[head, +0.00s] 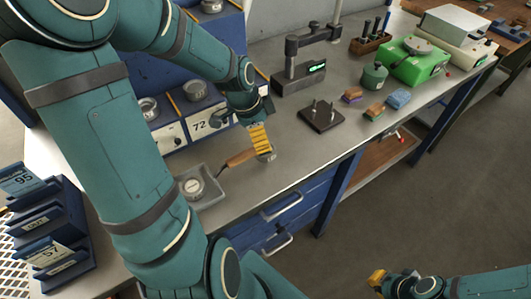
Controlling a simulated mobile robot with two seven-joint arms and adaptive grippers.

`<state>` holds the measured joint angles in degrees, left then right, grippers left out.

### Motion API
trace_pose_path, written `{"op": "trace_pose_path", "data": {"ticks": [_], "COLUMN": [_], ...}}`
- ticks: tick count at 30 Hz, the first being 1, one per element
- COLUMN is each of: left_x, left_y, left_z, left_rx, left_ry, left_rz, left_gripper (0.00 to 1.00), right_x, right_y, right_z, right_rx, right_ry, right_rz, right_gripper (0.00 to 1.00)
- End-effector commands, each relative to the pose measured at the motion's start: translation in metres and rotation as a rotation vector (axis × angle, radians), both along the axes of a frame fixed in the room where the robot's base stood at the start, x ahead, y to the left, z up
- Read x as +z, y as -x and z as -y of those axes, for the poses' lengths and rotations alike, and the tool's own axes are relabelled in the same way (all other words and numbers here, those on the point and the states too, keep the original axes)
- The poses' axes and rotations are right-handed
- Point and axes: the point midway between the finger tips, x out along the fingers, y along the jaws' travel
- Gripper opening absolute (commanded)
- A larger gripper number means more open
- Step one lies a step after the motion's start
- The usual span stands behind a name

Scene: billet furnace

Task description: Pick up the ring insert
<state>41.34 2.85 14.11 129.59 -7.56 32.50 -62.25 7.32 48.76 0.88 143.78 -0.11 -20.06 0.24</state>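A round metal piece (193,186), which looks like a ring insert, lies in a shallow grey tray (213,197) on the bench. Similar round metal pieces sit at the blue holders, one at the left (148,107) and one farther back (195,90). I cannot tell which is the task's ring insert. My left gripper (262,147) points down over the bench, right of the tray, by a wooden-handled tool (237,159). Its yellow fingers hide part of the tool's round end; its opening is unclear. My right gripper (375,280) is low at the right, off the bench; its opening is unclear.
A black pronged block (321,116), a grey stand with a green display (299,75), small brushes (375,111) and a green device (413,62) stand on the bench. Blue numbered holders (45,225) are at lower left. Bench around the pronged block's front is clear.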

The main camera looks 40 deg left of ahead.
Motion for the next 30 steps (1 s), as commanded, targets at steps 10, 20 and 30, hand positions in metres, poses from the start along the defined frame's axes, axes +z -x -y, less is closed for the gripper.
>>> {"op": "trace_pose_path", "data": {"ticks": [10, 20, 30], "left_x": [-0.024, -0.064, -0.063], "left_y": [-0.002, -0.006, -0.006], "left_z": [0.004, 0.012, 0.012], "left_rx": [0.001, -0.001, 0.0], "left_ry": [0.001, 0.001, 0.0], "left_rz": [-0.001, 0.0, 0.001], "left_gripper": [1.0, 1.0, 0.54], "right_x": [-0.009, -0.027, -0.025], "right_y": [-0.002, -0.005, -0.005], "right_z": [0.0, 0.001, 0.001], "right_rx": [0.0, -0.003, -0.003], "right_ry": [0.001, 0.002, 0.002], "right_rz": [0.004, 0.013, 0.013], "right_gripper": [0.0, 0.0, 0.0]}}
